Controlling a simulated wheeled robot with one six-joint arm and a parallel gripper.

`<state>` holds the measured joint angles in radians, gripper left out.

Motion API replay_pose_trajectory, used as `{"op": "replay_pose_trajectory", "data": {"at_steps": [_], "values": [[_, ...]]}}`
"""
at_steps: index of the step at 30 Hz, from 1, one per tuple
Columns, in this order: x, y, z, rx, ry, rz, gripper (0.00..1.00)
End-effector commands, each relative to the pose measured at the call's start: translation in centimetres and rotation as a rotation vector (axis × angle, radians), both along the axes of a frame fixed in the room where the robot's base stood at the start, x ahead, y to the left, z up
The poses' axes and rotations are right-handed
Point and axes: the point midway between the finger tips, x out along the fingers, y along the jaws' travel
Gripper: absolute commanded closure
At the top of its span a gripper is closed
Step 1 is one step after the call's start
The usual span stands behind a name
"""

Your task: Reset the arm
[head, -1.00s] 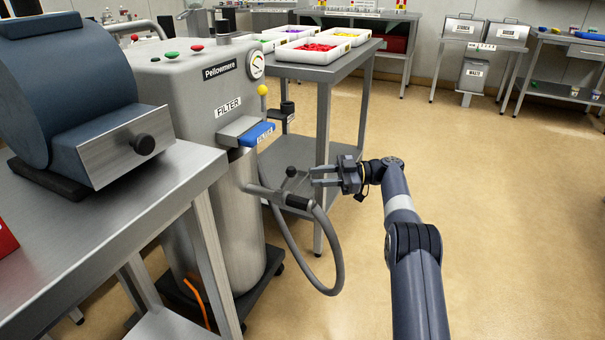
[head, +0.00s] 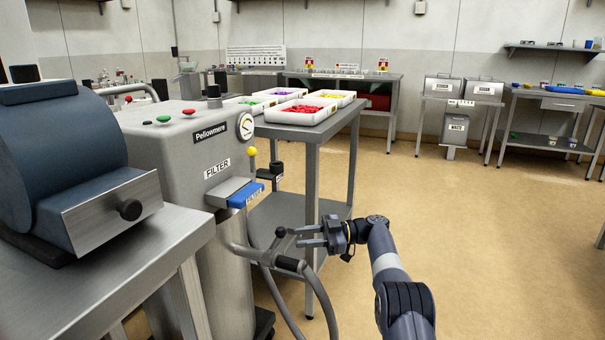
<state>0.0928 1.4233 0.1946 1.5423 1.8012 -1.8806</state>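My arm comes up from the bottom right in the head view, bent at the elbow, with its wrist turned left. My gripper (head: 308,237) points left, and its two fingers look parted with nothing visible between them. Its tips are close to the black knob (head: 281,232) on the grey hose's handle (head: 284,260). I cannot tell how wide the gap to the knob is in depth. The hose hangs at the front of the grey filter machine (head: 185,155).
A steel table (head: 310,133) with white trays of coloured pieces (head: 301,111) stands behind my gripper. A blue drum unit (head: 65,150) sits on the bench (head: 110,270) at left. Open tan floor (head: 480,230) lies to the right.

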Motion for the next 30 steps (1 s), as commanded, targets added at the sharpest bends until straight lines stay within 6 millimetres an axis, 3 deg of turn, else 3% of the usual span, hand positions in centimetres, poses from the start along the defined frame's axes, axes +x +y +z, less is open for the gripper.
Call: {"op": "replay_pose_trajectory", "data": {"at_steps": [6,13,30], "values": [[-0.7,4.4,-0.3,0.0,-0.001,0.003,0.68],[-1.1,7.6,-0.2,0.0,-0.002,0.001,0.68],[-1.3,7.8,-0.1,-0.005,0.0,0.0,0.68]]}}
